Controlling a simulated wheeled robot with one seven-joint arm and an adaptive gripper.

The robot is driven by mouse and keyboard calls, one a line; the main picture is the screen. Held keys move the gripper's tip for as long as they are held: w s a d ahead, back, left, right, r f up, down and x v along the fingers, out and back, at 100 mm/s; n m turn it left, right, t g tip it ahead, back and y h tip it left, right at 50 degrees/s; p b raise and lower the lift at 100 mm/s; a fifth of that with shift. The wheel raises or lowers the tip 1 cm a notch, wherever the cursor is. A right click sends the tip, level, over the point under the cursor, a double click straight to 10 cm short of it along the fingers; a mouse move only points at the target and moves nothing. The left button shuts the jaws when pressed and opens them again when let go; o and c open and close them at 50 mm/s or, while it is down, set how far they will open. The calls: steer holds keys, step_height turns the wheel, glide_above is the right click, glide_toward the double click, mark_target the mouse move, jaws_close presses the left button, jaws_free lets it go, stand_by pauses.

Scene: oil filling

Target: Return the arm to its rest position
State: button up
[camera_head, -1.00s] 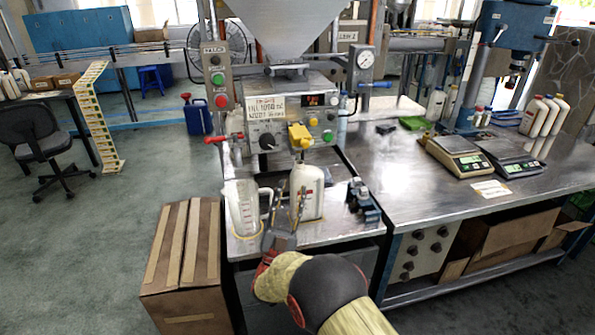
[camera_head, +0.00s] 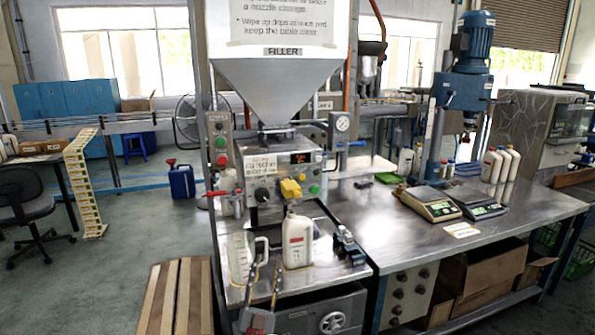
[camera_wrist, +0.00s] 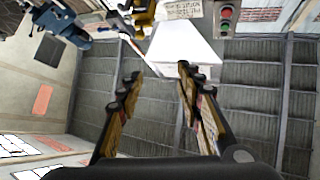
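My gripper (camera_head: 264,288) is at the bottom edge of the head view, in front of the filling bench. Its two fingers point up and stand apart with nothing between them. The wrist view also shows the gripper (camera_wrist: 157,78) open and empty. Most of my arm is out of the head view. A white bottle with a red label (camera_head: 297,241) stands upright on the bench, behind and to the right of the gripper, apart from it. A clear measuring jug (camera_head: 239,258) stands left of the bottle, partly hidden near the fingers.
The filling machine (camera_head: 276,185) with its hopper (camera_head: 277,90) rises behind the bottle. Two scales (camera_head: 428,205) stand on the metal table (camera_head: 400,240) at right.

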steer(key=a+f+n+g+y, duration=0.4)
steer(key=f+g+y, duration=0.15)
steer(key=f, duration=0.45)
steer(key=a+f+n+g+y, duration=0.4)
steer(key=f+g, duration=0.3)
steer(key=f, duration=0.4)
steer(key=s+d+r+n+g+h+p, duration=0.15)
steer(key=s+d+r+g, duration=0.35)
steer(key=s+d, duration=0.55)
steer(key=s+d+r+g+h+p, duration=0.1)
steer(key=s+d+r+g+p, duration=0.1)
steer(key=s+d+r, duration=0.8)
steer(key=s+d+r+g+h+p, duration=0.15)
steer(key=s+d+g, duration=0.35)
steer(key=s, duration=0.9)
steer(key=s+d+r+m+t+p, duration=0.2)
steer(key=s+d+r+t, duration=0.2)
steer(key=d+r, duration=0.6)
steer(key=v, duration=0.3)
